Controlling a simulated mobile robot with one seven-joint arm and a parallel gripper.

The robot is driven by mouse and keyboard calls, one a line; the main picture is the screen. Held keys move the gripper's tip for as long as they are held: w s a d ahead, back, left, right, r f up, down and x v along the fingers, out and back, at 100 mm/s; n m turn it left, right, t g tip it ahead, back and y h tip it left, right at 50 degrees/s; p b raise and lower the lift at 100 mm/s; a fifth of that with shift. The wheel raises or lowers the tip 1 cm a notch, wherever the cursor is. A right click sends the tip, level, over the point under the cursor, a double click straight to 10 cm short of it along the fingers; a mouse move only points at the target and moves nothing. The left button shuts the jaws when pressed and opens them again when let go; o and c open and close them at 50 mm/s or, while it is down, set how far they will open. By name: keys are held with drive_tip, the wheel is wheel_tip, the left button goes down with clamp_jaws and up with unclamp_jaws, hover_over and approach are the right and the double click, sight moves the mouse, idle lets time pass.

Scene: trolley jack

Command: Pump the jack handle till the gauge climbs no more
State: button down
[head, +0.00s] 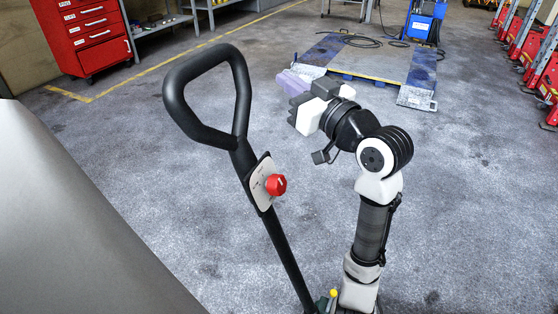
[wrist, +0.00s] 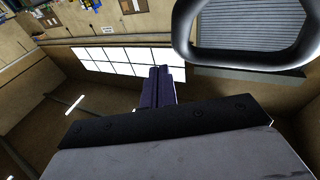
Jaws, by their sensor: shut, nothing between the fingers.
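The jack handle (head: 241,92) is a black loop on a long, tilted black shaft, left of my arm in the head view. It also shows in the wrist view (wrist: 245,58), at the upper right. A pale plate (head: 258,184) with a red knob (head: 276,185) is fixed on the shaft below the loop. My gripper (head: 288,82) is to the right of the loop, apart from it and empty. Its purplish fingers are together in the wrist view (wrist: 161,80). No gauge dial can be made out, and the jack's body is out of view.
A red drawer cabinet (head: 90,35) stands at the back left beside grey shelving (head: 160,25). A low platform (head: 365,62) and a blue machine (head: 425,22) are at the back. Several red units (head: 528,50) line the right side. The floor between is open.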

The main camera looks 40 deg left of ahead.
sight(266, 158)
drive_tip(key=d+f+n+g+h, duration=0.2)
drive_tip(key=d+f+g, duration=0.1)
drive_tip(key=d, duration=0.4)
drive_tip(key=s+d+f+n+g+h, duration=0.1)
drive_tip(key=d+f+n+g+h, duration=0.1)
drive_tip(key=d+f, duration=0.4)
drive_tip(key=shift+s+d+f+g+h+b, duration=0.15)
drive_tip(key=shift+d+g+h+b, duration=0.35)
drive_tip(key=shift+g+h, duration=0.35)
drive_tip(key=shift+a, duration=0.1)
drive_tip(key=x, duration=1.4)
drive_tip(key=shift+s+p, duration=0.1)
drive_tip(key=shift+p, duration=0.25)
